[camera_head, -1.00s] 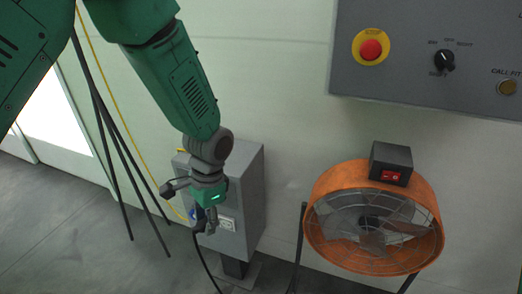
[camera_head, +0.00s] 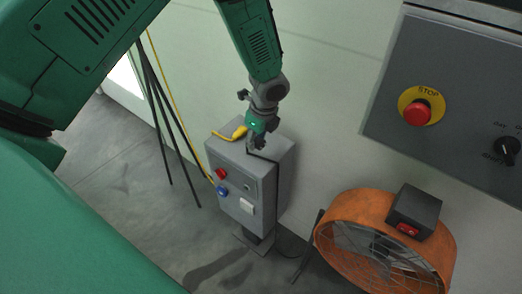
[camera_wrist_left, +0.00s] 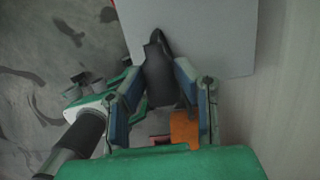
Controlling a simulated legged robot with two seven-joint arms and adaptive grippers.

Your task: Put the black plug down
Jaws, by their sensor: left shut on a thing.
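My left gripper (camera_head: 254,147) is at the top of a grey box (camera_head: 222,153) on a post. In the left wrist view it (camera_wrist_left: 160,92) is shut on the black plug (camera_wrist_left: 157,72), whose tip points over the grey top of the box (camera_wrist_left: 210,38). I cannot tell whether the plug touches the top. In the head view the plug is mostly hidden by the gripper. A black cable (camera_head: 267,158) runs from the gripper over the box's edge. My right gripper is not in view.
A yellow plug and cable (camera_head: 233,134) lie on the box top, left of the gripper. The box front has a red button (camera_head: 221,174) and a blue socket (camera_head: 222,190). An orange fan (camera_head: 335,215) and a grey STOP panel (camera_head: 385,120) are at the right.

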